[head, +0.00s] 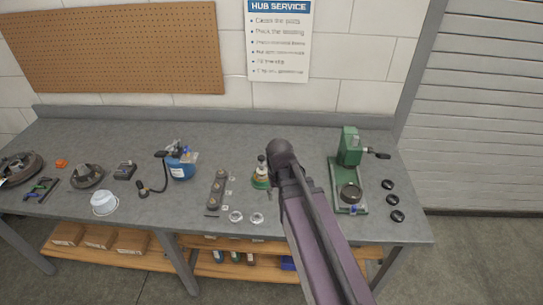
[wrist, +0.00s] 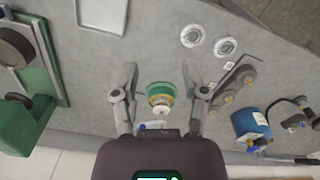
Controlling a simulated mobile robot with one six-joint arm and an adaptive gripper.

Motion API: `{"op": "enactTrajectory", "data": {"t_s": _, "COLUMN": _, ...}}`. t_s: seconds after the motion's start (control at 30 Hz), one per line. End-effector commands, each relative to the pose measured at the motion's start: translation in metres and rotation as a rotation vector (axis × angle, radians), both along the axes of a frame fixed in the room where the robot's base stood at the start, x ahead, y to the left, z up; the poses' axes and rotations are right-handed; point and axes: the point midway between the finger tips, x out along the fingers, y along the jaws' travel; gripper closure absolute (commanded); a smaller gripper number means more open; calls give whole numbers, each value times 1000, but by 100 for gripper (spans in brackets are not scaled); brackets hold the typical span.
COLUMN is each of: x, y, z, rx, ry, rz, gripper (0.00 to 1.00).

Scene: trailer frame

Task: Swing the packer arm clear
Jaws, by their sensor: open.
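A small round unit with a green base and a pale, brass-toned top (head: 262,175) stands on the bench, just left of my arm in the head view. It looks like the packer, but I cannot be sure. In the wrist view this unit (wrist: 160,97) appears between the two fingers of my gripper (wrist: 160,70). A short pale bar (wrist: 155,125) shows at its wall side; I cannot tell whether this is its swing arm. My gripper is open and empty, pointing down over the bench. I see no contact, and the height gap is unclear. My arm hides the fingers in the head view.
A green press (head: 349,147) with a side lever stands to the right, with several black rings beyond it. A grey block with round seats (head: 217,189), two silver discs (head: 246,217) and a blue pot (head: 181,165) with a hose lie left. Bare bench (head: 305,135) shows behind.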

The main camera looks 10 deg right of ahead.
Motion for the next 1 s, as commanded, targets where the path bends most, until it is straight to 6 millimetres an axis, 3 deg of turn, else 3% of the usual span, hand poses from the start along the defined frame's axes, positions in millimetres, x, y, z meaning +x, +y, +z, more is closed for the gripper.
{"op": "enactTrajectory", "data": {"t_s": 0.03, "x": 24, "y": -2, "z": 8, "rx": 0, "ry": 0, "rz": 15, "gripper": 43}}
{"op": "enactTrajectory", "data": {"t_s": 0.4, "x": 167, "y": -25, "z": 42, "rx": 1, "ry": 0, "rz": 175, "gripper": 43}}
{"op": "enactTrajectory", "data": {"t_s": 0.6, "x": 233, "y": -40, "z": 57, "rx": 1, "ry": 0, "rz": 256, "gripper": 43}}
{"op": "enactTrajectory", "data": {"t_s": 0.8, "x": 266, "y": -48, "z": 64, "rx": 1, "ry": -1, "rz": 302, "gripper": 43}}
{"op": "enactTrajectory", "data": {"t_s": 1.0, "x": 270, "y": -50, "z": 64, "rx": 1, "ry": -1, "rz": 312, "gripper": 43}}
